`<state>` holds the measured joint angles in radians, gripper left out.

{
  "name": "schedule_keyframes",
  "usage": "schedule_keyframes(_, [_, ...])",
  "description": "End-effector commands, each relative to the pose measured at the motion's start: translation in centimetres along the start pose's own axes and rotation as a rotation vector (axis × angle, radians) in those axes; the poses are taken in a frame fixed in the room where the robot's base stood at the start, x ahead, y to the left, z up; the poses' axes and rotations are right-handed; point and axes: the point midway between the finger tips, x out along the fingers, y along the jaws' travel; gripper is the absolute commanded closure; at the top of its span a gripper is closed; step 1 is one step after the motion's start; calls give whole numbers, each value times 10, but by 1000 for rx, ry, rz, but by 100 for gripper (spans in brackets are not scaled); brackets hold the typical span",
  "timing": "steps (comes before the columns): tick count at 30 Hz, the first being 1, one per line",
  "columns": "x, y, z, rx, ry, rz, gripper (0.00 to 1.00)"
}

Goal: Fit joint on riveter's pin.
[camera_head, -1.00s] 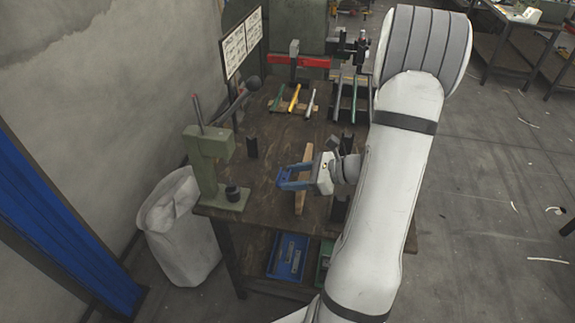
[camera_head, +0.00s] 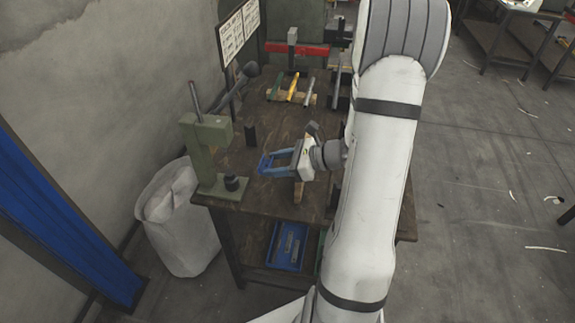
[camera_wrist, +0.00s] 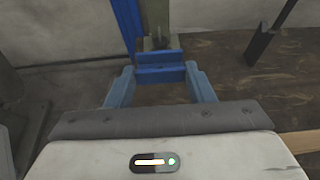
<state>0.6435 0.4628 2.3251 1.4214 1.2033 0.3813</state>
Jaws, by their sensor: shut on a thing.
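My gripper (camera_head: 268,164) is shut on a blue joint (camera_wrist: 160,66), which spans the two light-blue fingers in the wrist view. In the head view the held joint is small, and its shape is hard to make out. The green riveter (camera_head: 206,142) stands at the table's left front corner, with a dark cylindrical part (camera_head: 233,183) on its base. The gripper is to the right of the riveter, with a clear gap between them. In the wrist view the riveter (camera_wrist: 156,18) shows beyond the joint, partly hidden by it. I cannot make out the pin clearly.
A dark upright bracket (camera_head: 251,134) stands on the table (camera_head: 275,200) behind and right of the riveter. Several coloured tools (camera_head: 291,90) lie at the back. A white sack (camera_head: 180,225) stands left of the table.

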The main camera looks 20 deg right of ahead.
Motion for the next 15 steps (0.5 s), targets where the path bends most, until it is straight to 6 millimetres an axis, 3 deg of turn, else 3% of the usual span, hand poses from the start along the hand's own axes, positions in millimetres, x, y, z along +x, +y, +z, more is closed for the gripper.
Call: schedule_keyframes(15, [51, 0, 14, -1, 1, 1, 77])
